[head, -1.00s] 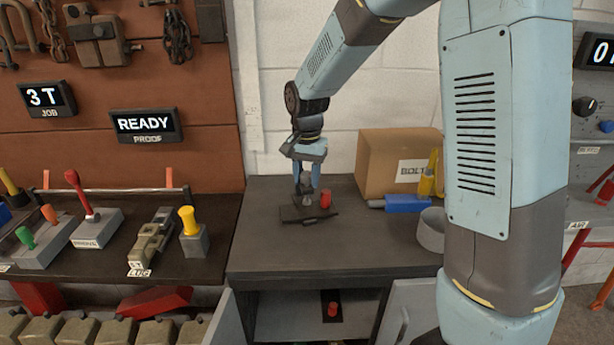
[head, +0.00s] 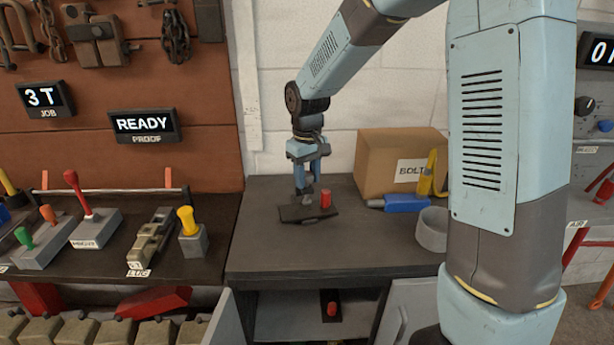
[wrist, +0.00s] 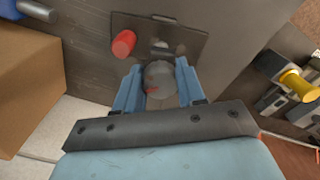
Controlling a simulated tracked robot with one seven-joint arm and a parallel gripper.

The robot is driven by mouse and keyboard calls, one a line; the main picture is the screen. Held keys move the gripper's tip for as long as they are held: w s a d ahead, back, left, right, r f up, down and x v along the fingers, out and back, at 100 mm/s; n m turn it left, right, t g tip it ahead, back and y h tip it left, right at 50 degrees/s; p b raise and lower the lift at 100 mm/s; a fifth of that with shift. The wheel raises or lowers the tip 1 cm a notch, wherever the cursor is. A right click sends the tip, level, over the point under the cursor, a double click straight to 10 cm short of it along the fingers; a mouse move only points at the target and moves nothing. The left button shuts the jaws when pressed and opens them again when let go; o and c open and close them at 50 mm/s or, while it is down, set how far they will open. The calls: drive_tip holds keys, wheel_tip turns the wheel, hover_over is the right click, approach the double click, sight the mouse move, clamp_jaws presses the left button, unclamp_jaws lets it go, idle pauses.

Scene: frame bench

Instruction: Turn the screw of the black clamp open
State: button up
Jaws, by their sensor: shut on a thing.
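The black clamp (head: 292,214) sits on the dark bench top, and its flat plate also shows in the wrist view (wrist: 190,37). My gripper (head: 306,191) points down over the clamp. In the wrist view my gripper (wrist: 159,88) has its two blue fingers shut on the clamp's grey round screw knob (wrist: 160,85), one on each side. A small red mark shows on the knob. A red cylinder (head: 325,200) stands beside the screw on the plate; it also shows in the wrist view (wrist: 123,43). The screw's lower part is mostly hidden.
A cardboard box (head: 398,165) stands behind and to the right, with a blue and yellow tool (head: 405,202) and a grey ring (head: 433,230) near it. A yellow-knobbed block (head: 191,238) stands to the left. The bench front is clear.

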sight(308, 174)
drive_tip(key=n, duration=0.5)
drive_tip(key=shift+n, duration=0.3)
drive_tip(key=shift+w+n, duration=0.15)
drive_tip(key=shift+n, duration=2.15)
drive_tip(key=o, duration=1.1)
drive_tip(key=shift+c, duration=0.2)
wheel_tip(308, 174, up, 14)
drive_tip(key=shift+f, duration=0.15)
drive_tip(key=shift+d, duration=0.15)
